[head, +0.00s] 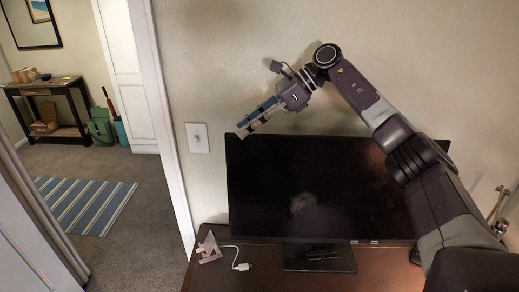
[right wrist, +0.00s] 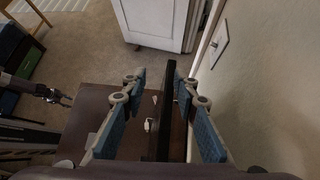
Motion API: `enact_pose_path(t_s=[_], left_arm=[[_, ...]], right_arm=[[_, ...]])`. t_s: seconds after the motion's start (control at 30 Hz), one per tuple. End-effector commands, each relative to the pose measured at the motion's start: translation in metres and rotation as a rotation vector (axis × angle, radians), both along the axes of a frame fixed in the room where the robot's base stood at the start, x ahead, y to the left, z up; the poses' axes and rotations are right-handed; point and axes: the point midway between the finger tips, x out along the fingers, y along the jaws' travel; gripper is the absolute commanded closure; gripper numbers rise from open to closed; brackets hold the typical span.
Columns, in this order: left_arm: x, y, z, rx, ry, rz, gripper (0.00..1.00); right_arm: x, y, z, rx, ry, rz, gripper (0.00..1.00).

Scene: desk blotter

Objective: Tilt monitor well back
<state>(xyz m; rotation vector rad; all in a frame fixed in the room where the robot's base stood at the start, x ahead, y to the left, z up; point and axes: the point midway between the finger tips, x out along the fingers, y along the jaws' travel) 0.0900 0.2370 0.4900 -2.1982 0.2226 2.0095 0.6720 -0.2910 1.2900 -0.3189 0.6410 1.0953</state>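The monitor (head: 310,190) stands on the desk with its dark screen facing me and looks close to upright. Its flat base (head: 300,262) rests on the desktop. My right gripper (head: 242,130) is just above the monitor's top left corner. In the right wrist view its two blue-padded fingers (right wrist: 163,85) are spread apart, with the monitor's thin dark edge (right wrist: 168,105) between them. I see no clear contact. What looks like my left gripper (right wrist: 62,98) shows small at the left of the right wrist view; its opening is too small to judge.
The brown desk (head: 205,272) bears a small light stand (head: 208,248) and a white cable (head: 242,266) left of the monitor's base. The wall (head: 215,60) with a switch plate (head: 197,138) is close behind. A doorway opens at the left onto a striped rug (head: 85,203).

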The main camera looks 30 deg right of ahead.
Motion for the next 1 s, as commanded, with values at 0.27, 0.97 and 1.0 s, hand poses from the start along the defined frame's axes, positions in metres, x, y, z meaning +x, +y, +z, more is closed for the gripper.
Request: enact_pose_path(t_s=[0.27,0.97,1.0], left_arm=[[0.001,0.008,0.033,0.009,-0.001,0.000,0.60],[0.001,-0.004,0.073,-0.005,-0.001,0.000,0.60],[0.001,-0.004,0.074,-0.004,-0.001,-0.001,0.60]], right_arm=[[-0.033,-0.074,-0.007,-0.272,0.187,-0.038,0.72],[-0.048,-0.073,-0.075,-0.409,0.307,-0.041,0.72],[-0.047,-0.071,-0.079,-0.408,0.306,-0.041,0.72]])
